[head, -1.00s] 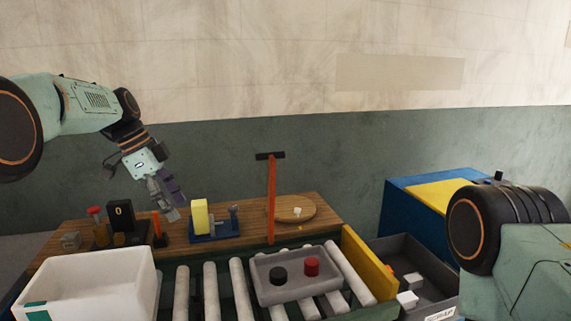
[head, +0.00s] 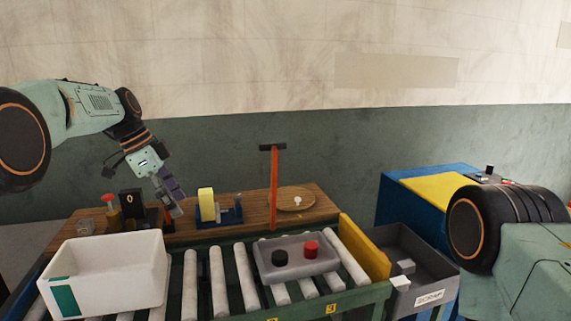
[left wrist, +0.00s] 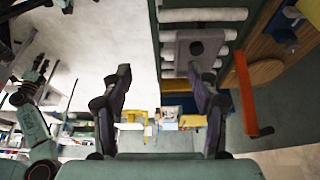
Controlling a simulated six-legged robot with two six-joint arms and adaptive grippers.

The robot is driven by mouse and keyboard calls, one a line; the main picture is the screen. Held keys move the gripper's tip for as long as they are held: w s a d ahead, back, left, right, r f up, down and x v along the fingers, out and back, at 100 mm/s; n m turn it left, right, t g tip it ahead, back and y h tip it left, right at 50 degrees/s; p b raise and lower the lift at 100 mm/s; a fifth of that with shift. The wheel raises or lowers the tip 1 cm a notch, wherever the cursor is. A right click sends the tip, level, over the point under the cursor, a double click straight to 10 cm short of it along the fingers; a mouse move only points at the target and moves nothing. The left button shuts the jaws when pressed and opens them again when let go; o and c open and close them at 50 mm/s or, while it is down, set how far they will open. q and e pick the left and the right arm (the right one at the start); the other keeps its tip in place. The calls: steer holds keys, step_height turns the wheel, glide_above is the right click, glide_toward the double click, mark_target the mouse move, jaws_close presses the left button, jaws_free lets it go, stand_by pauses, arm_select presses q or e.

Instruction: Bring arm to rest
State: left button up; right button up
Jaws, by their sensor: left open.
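My left arm comes in from the left in the head view. Its gripper (head: 178,205) points down and right, in front of the wooden bench (head: 320,207) in the picture. In the left wrist view its two dark fingers stand wide apart, and the gripper (left wrist: 160,88) is open with nothing between the fingers. My right arm shows at the right edge of the head view, but its gripper is not seen there.
A white bin (head: 105,300) and a grey tray (head: 297,263) with black and red knobs sit on the roller conveyor (head: 218,280). A yellow board (head: 364,248) closes its right end. A dark scrap bin (head: 435,285) stands beyond. A red-handled tool (head: 274,190) stands upright.

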arm_select(q)
steer(key=w+a+f+n+t+y, duration=0.1)
steer(key=w+f+n+t, duration=0.1)
steer(key=f+n, duration=0.3)
steer(key=w+a+f+n+t+y, duration=0.1)
steer(key=w+a+f+n+y, duration=0.15)
steer(key=f, duration=0.45)
steer(key=s+d+f+n+b, duration=0.1)
steer(key=s+f+n+b, duration=0.2)
steer(key=s+f, duration=0.5)
steer(key=s+f+n+b, duration=0.2)
steer(key=s+f+n, duration=0.15)
steer(key=f, duration=0.95)
steer(key=s+d+f+g+b, duration=0.1)
steer(key=s+f+b, duration=0.3)
steer(key=s, duration=0.9)
steer(key=s+d+f+n+g+b, duration=0.1)
steer(key=s+f+b, duration=0.3)
steer(key=s+f, duration=0.5)
steer(key=s+d+f+g+b, duration=0.2)
steer(key=s+f+b, duration=0.2)
steer(key=s, duration=1.5)
steer(key=shift+d+f+n+y, duration=0.25)
steer(key=shift+f+n+y, duration=0.1)
steer(key=shift+f, duration=1.1)
